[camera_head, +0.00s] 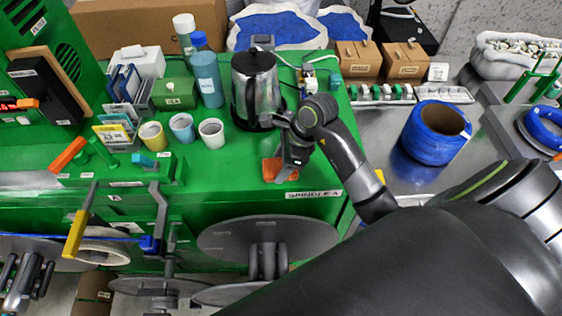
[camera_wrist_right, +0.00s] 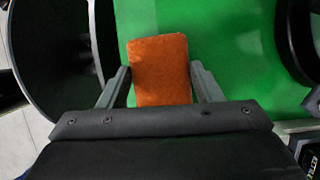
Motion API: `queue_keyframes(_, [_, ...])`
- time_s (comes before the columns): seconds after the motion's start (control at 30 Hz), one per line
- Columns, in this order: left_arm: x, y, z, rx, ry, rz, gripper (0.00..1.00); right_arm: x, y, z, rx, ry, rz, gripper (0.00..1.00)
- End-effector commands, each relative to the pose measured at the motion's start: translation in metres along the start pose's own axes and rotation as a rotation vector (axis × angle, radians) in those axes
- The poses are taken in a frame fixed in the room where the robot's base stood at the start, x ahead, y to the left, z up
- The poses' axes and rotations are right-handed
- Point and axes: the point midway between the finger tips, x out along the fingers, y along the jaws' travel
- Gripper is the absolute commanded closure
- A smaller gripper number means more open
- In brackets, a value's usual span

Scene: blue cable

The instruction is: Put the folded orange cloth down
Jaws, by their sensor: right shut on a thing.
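The folded orange cloth (camera_head: 270,172) is at the front edge area of the green bench top, behind the white spindle label. My right gripper (camera_head: 287,166) reaches down over it from the right and covers part of it. In the right wrist view the cloth (camera_wrist_right: 160,68) lies between the two grey fingers of the right gripper (camera_wrist_right: 161,82), which are shut on it, with green surface around it. I cannot tell whether the cloth touches the bench. My left gripper is not in view.
A steel kettle (camera_head: 256,88) stands just behind the gripper. Three cups (camera_head: 182,127) stand to the left. A green-and-white strip (camera_head: 380,93) and a blue cable spool (camera_head: 437,134) are to the right.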

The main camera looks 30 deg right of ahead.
Motion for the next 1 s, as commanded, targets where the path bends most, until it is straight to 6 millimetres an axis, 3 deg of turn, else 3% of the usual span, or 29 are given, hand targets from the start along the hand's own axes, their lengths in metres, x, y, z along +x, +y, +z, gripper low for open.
queue_keyframes(0.23, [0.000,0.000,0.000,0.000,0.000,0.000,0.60,0.004,0.001,-0.002,0.000,0.000,0.002,0.78])
queue_keyframes(0.27, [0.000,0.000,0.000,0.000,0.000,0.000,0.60,0.005,0.001,-0.002,0.000,0.000,0.003,0.39])
queue_keyframes(0.4, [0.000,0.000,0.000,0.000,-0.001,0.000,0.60,0.004,0.001,-0.002,0.000,0.000,0.002,0.20])
queue_keyframes(0.8, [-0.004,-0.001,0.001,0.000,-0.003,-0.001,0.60,0.006,0.000,-0.003,0.001,0.000,0.001,0.19])
queue_keyframes(1.0, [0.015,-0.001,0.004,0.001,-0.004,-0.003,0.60,-0.021,0.000,-0.003,-0.008,0.000,-0.008,0.19])
